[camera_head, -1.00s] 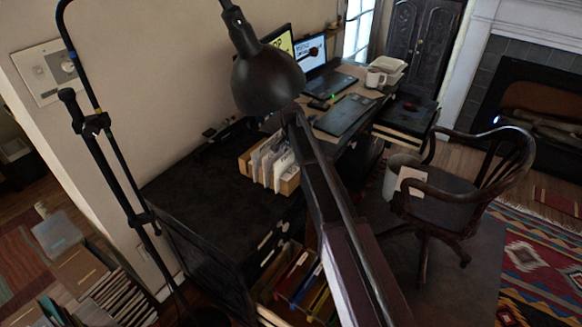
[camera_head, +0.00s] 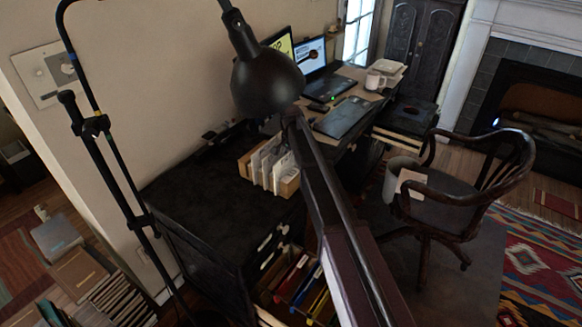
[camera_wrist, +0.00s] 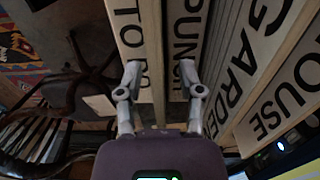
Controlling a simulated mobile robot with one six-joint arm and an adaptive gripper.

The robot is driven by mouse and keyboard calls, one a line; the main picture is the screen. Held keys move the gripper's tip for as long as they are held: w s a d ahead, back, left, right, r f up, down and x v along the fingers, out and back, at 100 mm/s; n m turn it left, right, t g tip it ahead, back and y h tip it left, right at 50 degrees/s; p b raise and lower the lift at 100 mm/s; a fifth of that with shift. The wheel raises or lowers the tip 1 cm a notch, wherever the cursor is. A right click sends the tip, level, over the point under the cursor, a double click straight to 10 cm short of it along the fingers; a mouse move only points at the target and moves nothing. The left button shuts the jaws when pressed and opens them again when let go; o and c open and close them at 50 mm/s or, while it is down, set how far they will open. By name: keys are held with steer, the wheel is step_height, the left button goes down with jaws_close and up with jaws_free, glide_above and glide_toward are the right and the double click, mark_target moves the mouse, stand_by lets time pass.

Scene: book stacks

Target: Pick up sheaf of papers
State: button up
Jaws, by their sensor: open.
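White papers (camera_head: 268,165), upright in a small wooden sorter, stand on the black cabinet top in the head view. I cannot tell for sure which of them is the sheaf. The wrist view shows several pale, lettered upright panels close up, among them "TO DO" (camera_wrist: 128,28) and "PUNCH" (camera_wrist: 186,35). My gripper (camera_wrist: 160,72) is open, with its two grey fingers apart over the "TO DO" and "PUNCH" panels. Nothing is visibly clamped between them, and contact cannot be told. In the head view the gripper is hidden around the black lamp head.
The black lamp (camera_head: 266,78) hangs close to my arm and the sorter. An open drawer of files (camera_head: 300,285) is below. The cabinet top (camera_head: 210,185) left of the sorter is clear.

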steer(key=shift+f, duration=0.15)
steer(key=shift+c, duration=0.2)
jaws_close()
